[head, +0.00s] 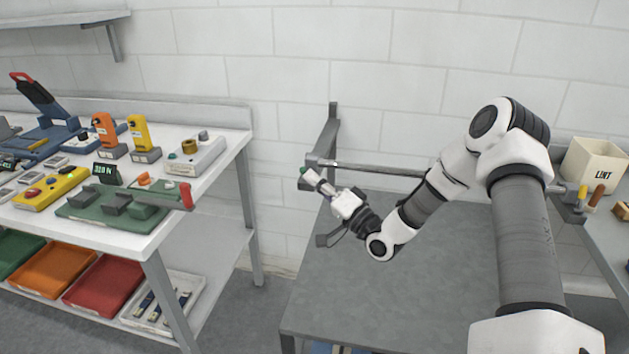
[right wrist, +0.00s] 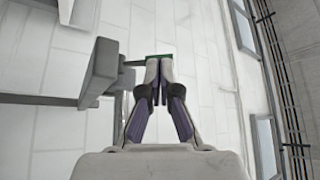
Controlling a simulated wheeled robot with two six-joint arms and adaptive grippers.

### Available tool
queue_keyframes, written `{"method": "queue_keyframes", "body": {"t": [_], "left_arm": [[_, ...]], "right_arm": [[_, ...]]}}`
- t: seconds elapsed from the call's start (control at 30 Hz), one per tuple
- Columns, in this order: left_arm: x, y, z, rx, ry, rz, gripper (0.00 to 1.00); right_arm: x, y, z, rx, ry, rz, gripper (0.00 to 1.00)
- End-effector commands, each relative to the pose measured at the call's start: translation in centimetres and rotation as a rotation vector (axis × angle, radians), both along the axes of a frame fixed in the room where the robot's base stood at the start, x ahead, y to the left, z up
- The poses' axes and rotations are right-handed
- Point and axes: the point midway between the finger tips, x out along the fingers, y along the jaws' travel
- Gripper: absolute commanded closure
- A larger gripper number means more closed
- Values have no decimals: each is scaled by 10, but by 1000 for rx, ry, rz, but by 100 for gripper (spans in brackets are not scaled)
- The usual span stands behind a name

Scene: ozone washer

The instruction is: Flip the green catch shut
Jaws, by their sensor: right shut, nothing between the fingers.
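A small green piece (head: 302,170), which looks like the green catch, shows at the left end of a grey bar in the head view. In the right wrist view the green catch (right wrist: 150,56) is a thin green strip just beyond the fingertips. My right gripper (head: 313,179) is shut and empty, with its tips right at the green piece. The fingertips (right wrist: 158,68) meet in the right wrist view and partly cover the catch. Whether they touch it I cannot tell. My left gripper is out of view.
A grey bar (head: 375,169) runs above a grey table (head: 400,285), beside an upright grey post (head: 331,130). A white bench (head: 130,240) with several devices stands at the left. A box marked LINT (head: 595,165) is at the right. The grey tabletop is mostly clear.

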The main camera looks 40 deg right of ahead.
Motion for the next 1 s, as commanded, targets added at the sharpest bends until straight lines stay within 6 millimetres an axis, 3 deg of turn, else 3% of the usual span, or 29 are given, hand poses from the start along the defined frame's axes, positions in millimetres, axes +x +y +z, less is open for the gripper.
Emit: {"method": "queue_keyframes", "body": {"t": [0.57, 1.0], "left_arm": [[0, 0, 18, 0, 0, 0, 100], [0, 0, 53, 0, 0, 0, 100]], "right_arm": [[3, -3, 10, 116, 100, -1, 100], [13, -15, 24, 410, 348, 0, 100]]}}
